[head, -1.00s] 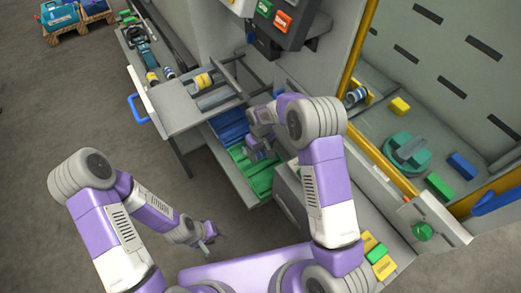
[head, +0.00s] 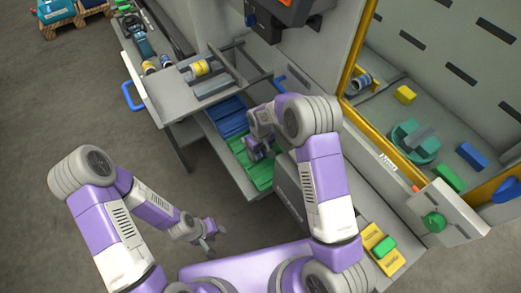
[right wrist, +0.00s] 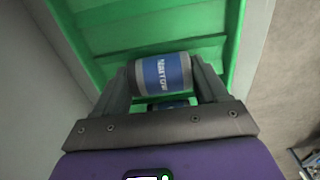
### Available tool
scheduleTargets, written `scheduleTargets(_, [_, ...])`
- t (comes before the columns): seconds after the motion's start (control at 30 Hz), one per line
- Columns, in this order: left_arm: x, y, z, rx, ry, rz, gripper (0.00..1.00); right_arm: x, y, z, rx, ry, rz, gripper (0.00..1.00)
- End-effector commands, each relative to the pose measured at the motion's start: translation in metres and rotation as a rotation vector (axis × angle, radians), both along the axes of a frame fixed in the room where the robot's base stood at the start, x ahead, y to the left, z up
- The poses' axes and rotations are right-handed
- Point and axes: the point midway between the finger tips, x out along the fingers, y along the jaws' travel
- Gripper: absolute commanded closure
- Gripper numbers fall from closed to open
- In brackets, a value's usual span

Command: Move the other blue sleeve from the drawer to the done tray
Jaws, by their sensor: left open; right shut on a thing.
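The open drawer (head: 221,163) has a blue ribbed section at the back and a green ribbed section in front. My right gripper (head: 258,150) is low over the green section. In the right wrist view my right gripper (right wrist: 163,85) is shut on a blue sleeve (right wrist: 165,73) with grey ends and white lettering, lying across between the fingers. Green ribs are behind it. A small blue patch shows below the sleeve, partly hidden by the gripper. My left gripper (head: 210,236) is open and empty over the floor. I cannot tell which tray is the done tray.
A yellow holder (head: 371,236) with a green block is at right front. The machine bay at right holds a green round fixture (head: 413,143) and loose blocks.

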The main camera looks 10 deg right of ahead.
Motion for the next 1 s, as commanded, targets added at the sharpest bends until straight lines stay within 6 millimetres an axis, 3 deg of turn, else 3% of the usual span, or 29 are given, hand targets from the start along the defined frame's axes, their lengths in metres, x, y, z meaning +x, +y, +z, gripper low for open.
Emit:
scheduleTargets(0.17, [0.0,0.0,0.0,0.0,0.0,0.0,0.57,0.0,0.0,0.001,0.0,-0.001,0.0,0.67])
scheduleTargets(0.2, [0.0,0.0,0.0,0.0,0.0,0.0,0.57,0.0,0.0,0.001,0.0,-0.001,0.0,0.23])
scheduleTargets(0.37, [0.0,0.0,0.0,0.0,0.0,0.0,0.57,0.0,0.0,0.001,0.0,-0.001,0.0,0.0])
scheduleTargets(0.67, [0.0,0.0,0.003,0.0,0.0,0.0,0.57,0.0,0.0,0.007,0.0,-0.001,0.0,0.0])
scheduleTargets(1.0, [0.0,0.0,0.021,0.0,0.0,0.0,0.57,0.001,0.001,0.062,0.001,-0.003,0.0,0.0])
